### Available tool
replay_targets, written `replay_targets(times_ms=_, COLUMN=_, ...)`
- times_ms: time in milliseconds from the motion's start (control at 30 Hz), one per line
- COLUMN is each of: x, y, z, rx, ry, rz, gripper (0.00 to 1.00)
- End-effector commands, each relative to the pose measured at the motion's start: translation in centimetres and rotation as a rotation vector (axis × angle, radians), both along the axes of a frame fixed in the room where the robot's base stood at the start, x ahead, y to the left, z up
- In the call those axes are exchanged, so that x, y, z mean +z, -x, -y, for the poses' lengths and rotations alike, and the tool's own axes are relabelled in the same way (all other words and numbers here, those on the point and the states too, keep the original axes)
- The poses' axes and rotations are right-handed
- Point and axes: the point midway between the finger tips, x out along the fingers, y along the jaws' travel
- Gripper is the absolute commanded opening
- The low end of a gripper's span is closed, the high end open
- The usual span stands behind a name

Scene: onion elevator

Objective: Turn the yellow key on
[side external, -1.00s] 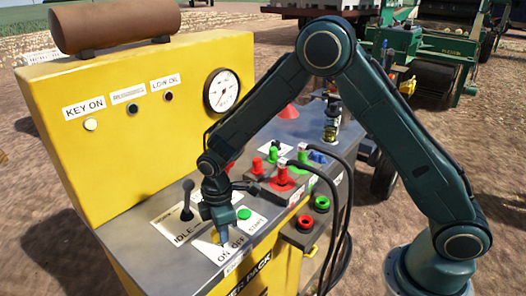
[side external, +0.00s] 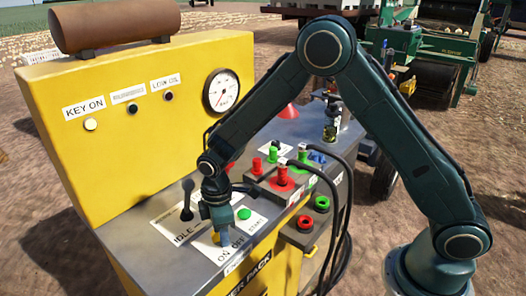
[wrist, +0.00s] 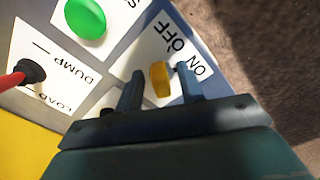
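The yellow key (wrist: 160,79) stands on a white plate marked ON and OFF (wrist: 176,45) in the wrist view. The dark fingers of my gripper (wrist: 160,86) are on either side of the key, with a visible gap at each side. In the side view my gripper (side external: 221,232) points down at the ON/OFF plate (side external: 233,247) near the front edge of the yellow machine. The fingers partly hide the key there. The KEY ON lamp (side external: 90,124) on the upright panel looks pale.
A green START button (side external: 243,213) is close to my gripper. A black lever (side external: 187,200) stands on the IDLE plate at its left. Red and green knobs (side external: 282,180) and black cables (side external: 340,220) are to the right. A gauge (side external: 221,90) is on the panel behind.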

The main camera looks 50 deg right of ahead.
Motion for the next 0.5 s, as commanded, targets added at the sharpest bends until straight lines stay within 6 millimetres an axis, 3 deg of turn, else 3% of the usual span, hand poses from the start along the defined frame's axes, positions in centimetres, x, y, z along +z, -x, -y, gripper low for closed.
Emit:
replay_targets(times_ms=267, x=0.4, y=0.0, z=0.0, rx=0.001, ry=0.0, rz=0.001, gripper=0.38)
replay_targets(times_ms=500, x=2.5, y=-0.1, z=0.0, rx=0.001, ry=-0.001, rz=0.004, gripper=0.38)
